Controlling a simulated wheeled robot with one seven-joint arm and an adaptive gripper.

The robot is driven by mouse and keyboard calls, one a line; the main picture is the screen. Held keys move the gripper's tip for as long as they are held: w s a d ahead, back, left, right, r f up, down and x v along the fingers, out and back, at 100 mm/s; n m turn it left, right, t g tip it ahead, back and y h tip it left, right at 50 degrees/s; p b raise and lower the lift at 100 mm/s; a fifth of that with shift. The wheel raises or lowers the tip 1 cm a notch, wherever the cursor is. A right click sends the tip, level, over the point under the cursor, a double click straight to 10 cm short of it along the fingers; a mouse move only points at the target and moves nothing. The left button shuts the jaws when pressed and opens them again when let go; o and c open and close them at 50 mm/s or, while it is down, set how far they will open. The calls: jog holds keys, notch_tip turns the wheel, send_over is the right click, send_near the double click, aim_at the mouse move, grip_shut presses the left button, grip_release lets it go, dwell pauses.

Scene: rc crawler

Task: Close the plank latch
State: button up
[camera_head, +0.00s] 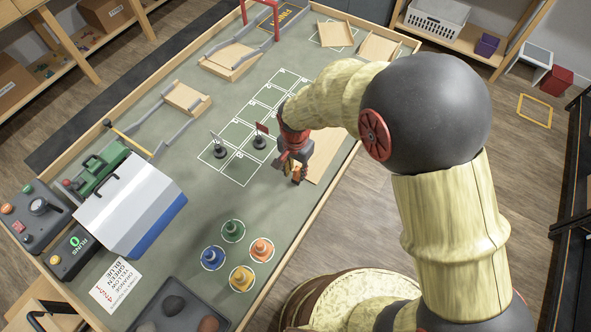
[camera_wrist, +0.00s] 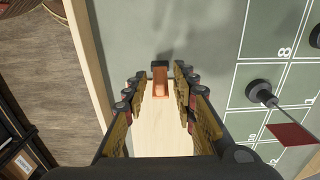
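The wooden plank (camera_head: 325,153) lies along the right side of the green table. In the wrist view the plank (camera_wrist: 161,128) runs away from me, and a small orange latch piece (camera_wrist: 160,82) with a black end sits at its far end. My gripper (camera_head: 294,172) is over that end of the plank and hides most of it in the head view. In the wrist view my gripper (camera_wrist: 161,82) is open, with one finger on each side of the orange piece. Gaps show on both sides. I cannot tell how far the fingertips are above the plank.
Two black flag stands (camera_head: 259,142) (camera_head: 219,150) stand on the numbered grid, left of my gripper. Several coloured cones, including an orange one (camera_head: 262,249), stand towards the front. The table's wooden rim (camera_wrist: 84,55) is close beside the plank.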

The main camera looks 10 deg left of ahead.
jog(key=shift+c, duration=1.3)
jog(key=c, duration=0.4)
grip_shut()
